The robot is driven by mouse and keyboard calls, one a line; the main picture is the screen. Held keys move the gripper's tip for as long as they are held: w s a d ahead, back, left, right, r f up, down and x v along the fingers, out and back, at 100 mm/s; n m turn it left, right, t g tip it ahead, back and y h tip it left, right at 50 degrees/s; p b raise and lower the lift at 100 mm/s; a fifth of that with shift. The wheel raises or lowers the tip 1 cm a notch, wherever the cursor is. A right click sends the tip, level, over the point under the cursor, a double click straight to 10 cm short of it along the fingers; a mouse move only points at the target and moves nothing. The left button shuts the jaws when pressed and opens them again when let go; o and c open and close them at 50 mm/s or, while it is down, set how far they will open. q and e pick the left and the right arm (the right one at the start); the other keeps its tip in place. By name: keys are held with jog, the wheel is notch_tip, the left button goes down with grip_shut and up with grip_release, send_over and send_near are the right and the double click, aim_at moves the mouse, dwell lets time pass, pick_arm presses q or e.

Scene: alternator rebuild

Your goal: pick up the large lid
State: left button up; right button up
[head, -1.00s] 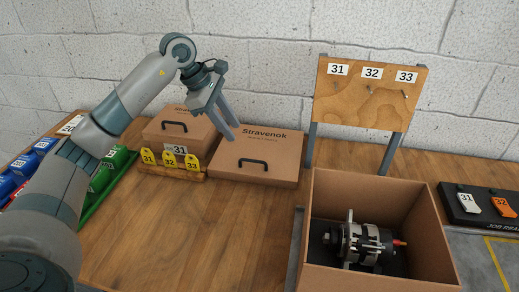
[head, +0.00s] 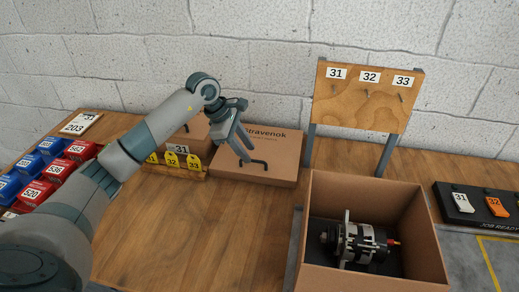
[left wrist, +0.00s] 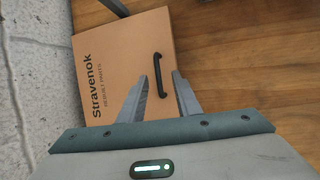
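The large lid (head: 280,153) is a flat brown cardboard lid marked "Stravenok", with a black bar handle (head: 263,163) on top. It lies at the back of the wooden table, left of the pegboard. My left gripper (head: 247,152) is above the lid near its handle, fingers pointing down, open and empty. In the left wrist view the handle (left wrist: 158,72) shows by the fingertips (left wrist: 160,80), and the lid (left wrist: 122,60) lies beyond them. I cannot tell whether they touch. My right gripper is not in view.
A smaller cardboard box (head: 191,131) with yellow tags (head: 172,160) before it stands left of the lid, partly behind my arm. An open cardboard box (head: 428,215) holding an alternator (head: 352,240) stands in front right. The pegboard (head: 364,98) stands behind it.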

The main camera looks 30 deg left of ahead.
aim_at(254, 161)
pick_arm(q)
jog(key=shift+w+d+f+p, duration=0.3)
jog(key=shift+f+p, duration=0.1)
jog(key=shift+p, duration=0.25)
jog(key=p+x, duration=0.1)
jog(key=x, duration=0.2)
jog(key=shift+p, duration=0.35)
jog(key=shift+w+d+f, duration=0.1)
jog(key=shift+w+f, duration=0.1)
jog(key=shift+f, duration=0.35)
grip_shut()
